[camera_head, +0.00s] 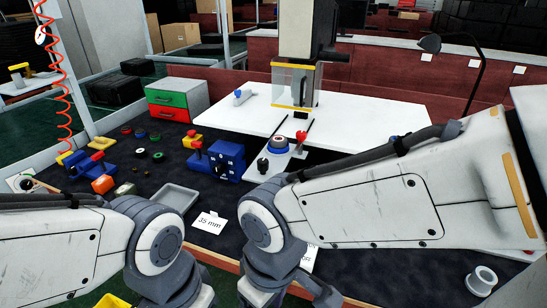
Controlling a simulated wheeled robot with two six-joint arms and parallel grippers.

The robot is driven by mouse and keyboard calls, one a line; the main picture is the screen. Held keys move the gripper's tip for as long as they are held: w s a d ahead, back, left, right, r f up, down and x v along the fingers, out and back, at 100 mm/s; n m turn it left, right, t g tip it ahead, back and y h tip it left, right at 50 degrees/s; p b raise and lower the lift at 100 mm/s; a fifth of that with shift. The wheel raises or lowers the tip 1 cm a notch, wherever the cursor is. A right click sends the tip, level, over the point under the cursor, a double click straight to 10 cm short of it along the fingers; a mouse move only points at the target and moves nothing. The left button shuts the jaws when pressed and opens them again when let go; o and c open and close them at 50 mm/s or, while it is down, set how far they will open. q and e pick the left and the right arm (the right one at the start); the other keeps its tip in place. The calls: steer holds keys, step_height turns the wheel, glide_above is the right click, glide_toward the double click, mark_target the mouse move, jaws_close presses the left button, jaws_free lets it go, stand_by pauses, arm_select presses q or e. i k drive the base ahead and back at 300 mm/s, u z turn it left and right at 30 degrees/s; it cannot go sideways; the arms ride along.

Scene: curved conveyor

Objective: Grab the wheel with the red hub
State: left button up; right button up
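Several small dark wheels lie on the black mat at the left, behind my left arm. One with a reddish hub (126,130) is at the far left of this group. Close by are a wheel with a bluish hub (140,134) and one with a green hub (158,156). They are small, so the hub details are hard to make out. My left and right arms bend down in front of the mat, and their wrists run off the bottom edge. The fingers of both grippers are out of the picture, well nearer to me than the wheels.
A grey tray (178,197) and a "35 mm" card (210,223) lie before the wheels. A drawer box (177,99) is behind. A white table (375,125) stands at the back.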

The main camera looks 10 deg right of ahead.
mark_target(275, 144)
steer(key=u, duration=0.5)
steer(key=k, duration=0.6)
steer(key=u, duration=0.85)
steer(key=i, duration=1.25)
steer(key=z, duration=1.2)
steer(key=i, duration=0.7)
steer(key=z, duration=0.75)
